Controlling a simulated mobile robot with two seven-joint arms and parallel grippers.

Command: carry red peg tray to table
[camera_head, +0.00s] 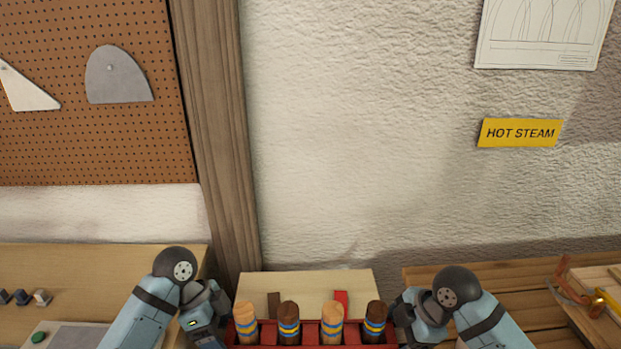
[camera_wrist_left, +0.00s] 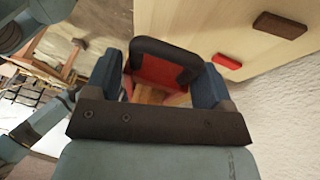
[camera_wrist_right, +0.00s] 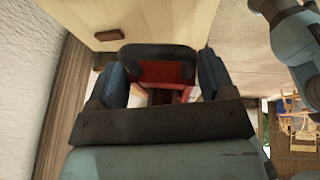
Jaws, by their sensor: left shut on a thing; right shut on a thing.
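The red peg tray (camera_head: 310,331) is at the bottom centre of the head view, cut off by the lower edge. It holds several upright pegs, light and dark wood, with blue and yellow bands. My left gripper (camera_head: 226,325) is shut on the tray's left dark handle, which shows between its fingers in the left wrist view (camera_wrist_left: 165,58). My right gripper (camera_head: 396,325) is shut on the right dark handle, seen in the right wrist view (camera_wrist_right: 155,53). A pale wooden table top (camera_head: 310,281) lies beyond the tray. The tray's underside is hidden.
A dark brown block (camera_head: 273,304) and a red block (camera_head: 341,300) lie on the pale top. A bench with controls (camera_head: 100,265) is at left, a slatted wooden bench (camera_head: 520,291) with tools at right. A wooden post (camera_head: 215,120) stands against the wall behind.

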